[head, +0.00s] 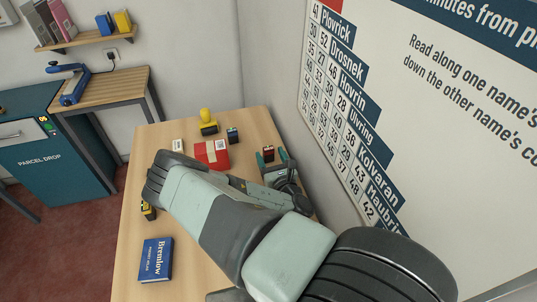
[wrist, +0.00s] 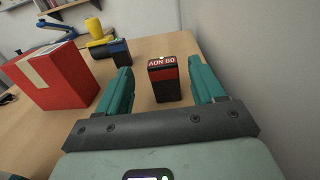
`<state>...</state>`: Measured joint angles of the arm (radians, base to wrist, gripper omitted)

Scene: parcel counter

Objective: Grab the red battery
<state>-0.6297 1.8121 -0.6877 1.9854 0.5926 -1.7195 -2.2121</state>
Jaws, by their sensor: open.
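The red battery (wrist: 165,81), a small upright block with a red top band and a black lower part, stands on the table in the wrist view. In the head view the red battery (head: 268,153) is near the wall, partly hidden by my gripper. My gripper (wrist: 160,72) is open, with one teal finger to the left of the battery and one to the right. The battery appears between or just beyond the fingertips; exact depth is hard to tell. No contact with either finger is visible.
A red box (head: 212,153) lies left of the battery. A blue-and-black battery-like block (head: 232,135) and a yellow-and-black object (head: 208,123) stand behind. A blue book (head: 156,259) lies at the near left. The wall (wrist: 240,60) rises close on the right.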

